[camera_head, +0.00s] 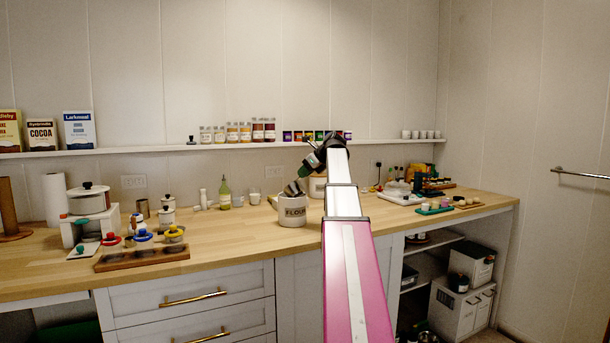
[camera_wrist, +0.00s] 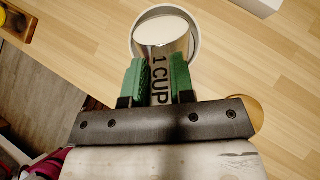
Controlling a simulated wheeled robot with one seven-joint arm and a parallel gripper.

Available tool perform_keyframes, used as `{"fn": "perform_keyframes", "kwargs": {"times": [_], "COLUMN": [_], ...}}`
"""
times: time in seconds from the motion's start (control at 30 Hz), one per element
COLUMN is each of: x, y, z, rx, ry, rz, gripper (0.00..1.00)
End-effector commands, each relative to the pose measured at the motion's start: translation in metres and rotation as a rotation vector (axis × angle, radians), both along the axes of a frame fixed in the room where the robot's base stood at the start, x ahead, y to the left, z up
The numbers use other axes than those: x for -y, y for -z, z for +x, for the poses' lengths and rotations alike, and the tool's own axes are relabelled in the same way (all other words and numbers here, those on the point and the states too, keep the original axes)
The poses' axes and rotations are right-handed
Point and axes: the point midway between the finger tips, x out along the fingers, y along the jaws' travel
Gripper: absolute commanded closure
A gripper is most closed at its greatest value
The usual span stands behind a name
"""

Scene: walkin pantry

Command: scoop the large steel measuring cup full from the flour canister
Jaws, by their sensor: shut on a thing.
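The flour canister (camera_head: 293,211) is white with a dark FLOUR label and stands upright on the wooden counter. In the wrist view its round rim (camera_wrist: 135,42) shows ahead of my fingers, with white flour (camera_wrist: 160,25) inside. My gripper (camera_head: 309,166) is tilted down above and right of the canister.
A second white canister (camera_head: 317,187) stands close behind my arm. A green bottle (camera_head: 225,195) and small white cups (camera_head: 254,197) are behind left. A dark wooden rack (camera_head: 142,258) lies at front left. Counter between rack and canister is clear. A shelf (camera_head: 200,147) runs along the wall.

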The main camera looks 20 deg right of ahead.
Motion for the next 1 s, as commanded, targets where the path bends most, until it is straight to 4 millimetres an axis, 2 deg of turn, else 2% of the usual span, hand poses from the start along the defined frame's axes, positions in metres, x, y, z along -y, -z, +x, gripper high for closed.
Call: {"fn": "perform_keyframes", "kwargs": {"times": [0.2, 0.6, 1.0], "x": [0.001, 0.008, 0.009], "y": [0.0, -0.003, -0.003], "z": [-0.002, -0.011, -0.012], "rx": [0.017, 0.166, 0.188], "ry": [0.001, 0.001, 0.001], "rz": [0.014, 0.132, 0.15], "gripper": [1.0, 1.0, 1.0]}}
